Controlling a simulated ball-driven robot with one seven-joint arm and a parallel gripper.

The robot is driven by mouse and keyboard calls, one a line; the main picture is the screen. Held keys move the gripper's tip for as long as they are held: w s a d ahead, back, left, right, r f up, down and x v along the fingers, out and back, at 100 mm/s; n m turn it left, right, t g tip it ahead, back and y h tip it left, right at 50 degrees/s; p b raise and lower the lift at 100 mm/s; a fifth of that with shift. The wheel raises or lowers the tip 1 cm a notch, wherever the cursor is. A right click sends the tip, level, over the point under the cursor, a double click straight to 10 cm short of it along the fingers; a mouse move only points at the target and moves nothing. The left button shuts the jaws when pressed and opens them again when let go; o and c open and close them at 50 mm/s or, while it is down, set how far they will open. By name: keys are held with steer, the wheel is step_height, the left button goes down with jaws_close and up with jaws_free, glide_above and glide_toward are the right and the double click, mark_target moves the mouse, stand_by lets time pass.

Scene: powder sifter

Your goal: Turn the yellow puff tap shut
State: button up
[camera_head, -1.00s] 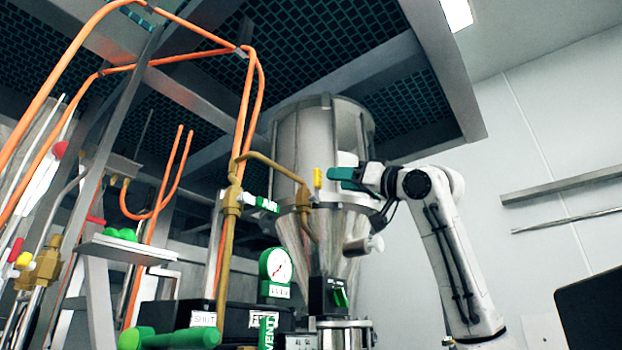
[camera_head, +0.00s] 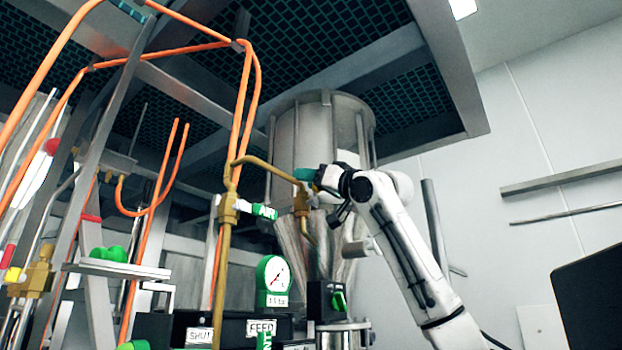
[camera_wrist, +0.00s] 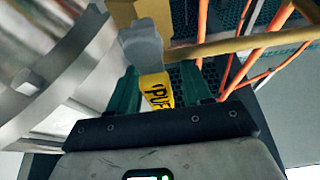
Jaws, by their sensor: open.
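The yellow puff tap handle (camera_wrist: 157,91), lettered "PUF", shows in the wrist view between my two green fingers, with a gap on each side. Its grey hub (camera_wrist: 141,47) sits on a brass valve body (camera_wrist: 140,12) beyond the fingertips. My gripper (camera_wrist: 160,84) is open, one finger left and one right of the handle. In the head view my gripper (camera_head: 305,174) is at the brass valve (camera_head: 301,201) in front of the steel hopper, and it hides the yellow handle there.
The steel hopper (camera_head: 315,130) stands right behind the valve. A brass pipe (camera_head: 262,163) runs left to another valve with a green-and-white handle (camera_head: 264,212). A pressure gauge (camera_head: 274,275) and a green switch (camera_head: 339,300) are below. Orange pipes (camera_head: 245,110) rise at left.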

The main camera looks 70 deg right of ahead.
jaws_close()
